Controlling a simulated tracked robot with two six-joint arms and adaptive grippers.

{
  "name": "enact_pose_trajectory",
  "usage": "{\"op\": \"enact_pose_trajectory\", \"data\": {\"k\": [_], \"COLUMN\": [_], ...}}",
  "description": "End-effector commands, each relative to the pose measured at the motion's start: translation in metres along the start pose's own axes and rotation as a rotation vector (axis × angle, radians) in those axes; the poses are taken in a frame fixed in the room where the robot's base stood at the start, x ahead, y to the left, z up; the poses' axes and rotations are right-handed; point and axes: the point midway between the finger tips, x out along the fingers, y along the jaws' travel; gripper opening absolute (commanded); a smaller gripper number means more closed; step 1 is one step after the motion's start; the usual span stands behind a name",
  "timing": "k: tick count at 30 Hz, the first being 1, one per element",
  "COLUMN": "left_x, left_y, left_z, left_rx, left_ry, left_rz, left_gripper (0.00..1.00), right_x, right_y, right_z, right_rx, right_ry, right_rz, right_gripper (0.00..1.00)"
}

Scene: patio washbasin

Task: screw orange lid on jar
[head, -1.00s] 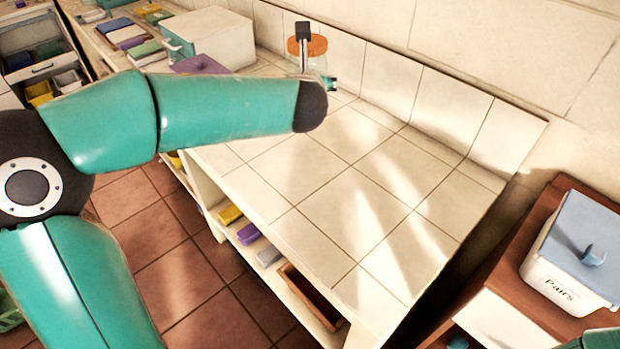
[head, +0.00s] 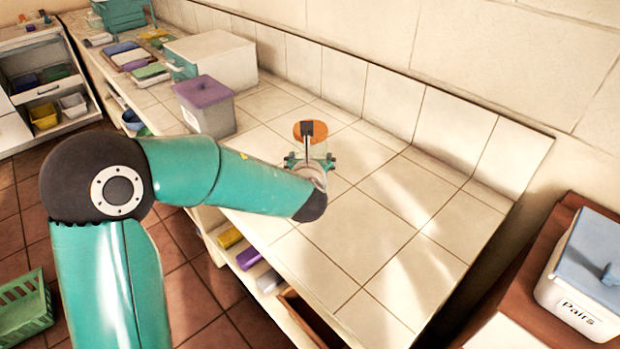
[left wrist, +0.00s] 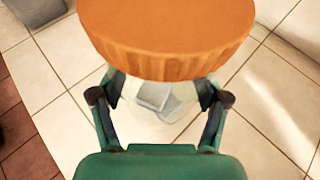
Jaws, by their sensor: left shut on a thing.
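The orange lid (head: 321,130) sits on top of the clear glass jar (head: 320,150). In the left wrist view the ribbed orange lid (left wrist: 165,35) fills the upper middle and hides most of the jar's upper part. The glass jar (left wrist: 155,102) shows below it, with greyish contents. My left gripper (head: 310,163) is shut on the jar's body below the lid, with its fingers (left wrist: 160,92) on either side of the glass. The jar looks upright; I cannot tell if it touches the counter. Whether the lid's thread is engaged is hidden. My right gripper is not in view.
A grey bin with a purple lid (head: 205,107) stands left of the jar on the tiled counter (head: 375,235). A white box (head: 213,62) is behind it. A white box with a blue lid (head: 585,275) stands at right. The counter right of the jar is clear.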

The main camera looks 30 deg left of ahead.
Motion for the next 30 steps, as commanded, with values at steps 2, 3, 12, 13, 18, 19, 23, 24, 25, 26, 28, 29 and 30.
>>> {"op": "enact_pose_trajectory", "data": {"k": [2,3,12,13,18,19,23,24,25,26,28,29,30], "left_x": [0.002,0.002,0.003,0.003,0.013,0.014,0.018,0.018,0.018,0.018,0.018,0.018,0.018], "left_y": [0.001,0.001,0.0,0.001,0.001,0.0,0.001,0.001,0.001,0.001,0.001,0.001,0.001], "left_z": [-0.003,-0.004,-0.005,-0.007,-0.03,-0.034,-0.043,-0.044,-0.044,-0.043,-0.043,-0.043,-0.043], "left_rx": [-0.001,-0.001,-0.001,0.0,0.003,0.002,0.0,0.0,0.0,-0.001,-0.001,-0.001,-0.001], "left_ry": [-0.003,-0.003,-0.002,-0.001,0.001,0.002,-0.002,-0.002,-0.003,-0.003,-0.003,-0.003,-0.003], "left_rz": [0.001,0.001,0.001,0.001,0.002,0.001,0.001,0.001,0.001,0.001,0.001,0.001,0.001], "left_gripper": [0.0,0.0,0.0,0.0,0.0,0.0,0.0,0.0,0.0,0.0,0.0,0.0,0.0], "right_x": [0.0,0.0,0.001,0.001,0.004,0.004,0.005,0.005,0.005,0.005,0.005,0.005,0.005], "right_y": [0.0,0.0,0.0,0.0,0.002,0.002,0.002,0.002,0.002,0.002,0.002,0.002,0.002], "right_z": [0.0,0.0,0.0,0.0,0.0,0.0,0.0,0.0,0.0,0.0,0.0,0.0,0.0], "right_rx": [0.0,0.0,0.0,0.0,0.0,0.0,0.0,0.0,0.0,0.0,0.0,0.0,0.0], "right_ry": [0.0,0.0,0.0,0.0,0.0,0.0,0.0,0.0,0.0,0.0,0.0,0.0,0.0], "right_rz": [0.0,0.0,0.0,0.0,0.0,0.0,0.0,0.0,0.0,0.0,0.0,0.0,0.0], "right_gripper": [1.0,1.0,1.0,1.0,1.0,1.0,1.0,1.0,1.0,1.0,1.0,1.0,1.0]}}
